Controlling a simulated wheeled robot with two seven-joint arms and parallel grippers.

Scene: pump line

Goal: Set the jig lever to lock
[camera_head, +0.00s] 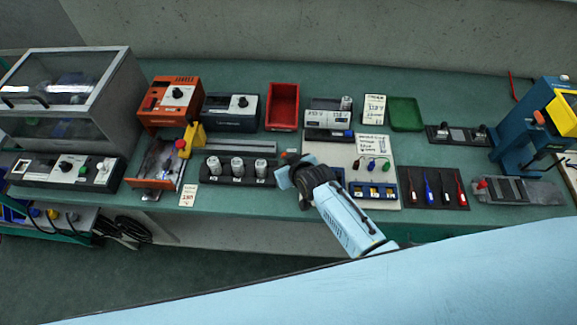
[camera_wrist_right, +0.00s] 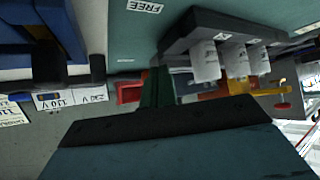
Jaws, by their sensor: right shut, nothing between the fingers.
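My right gripper (camera_head: 284,172) is shut and empty, low over the bench between the three-cylinder block and the white board. In the right wrist view its fingers (camera_wrist_right: 157,88) show together at the middle. A dark block (camera_head: 238,172) with three pale cylinders stands just left of the gripper; it also shows in the wrist view (camera_wrist_right: 190,38). A label reading FREE (camera_wrist_right: 145,5) lies on the bench beside that block in the wrist view. I cannot make out the jig lever clearly; my gripper may hide it. My left gripper is not in view.
The white board (camera_head: 378,147) with coloured parts is close to the right of the gripper. An orange-framed station (camera_head: 150,184) with a yellow and red top part stands to the left. A red bin (camera_head: 283,92) and a green tray (camera_head: 405,120) stand behind.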

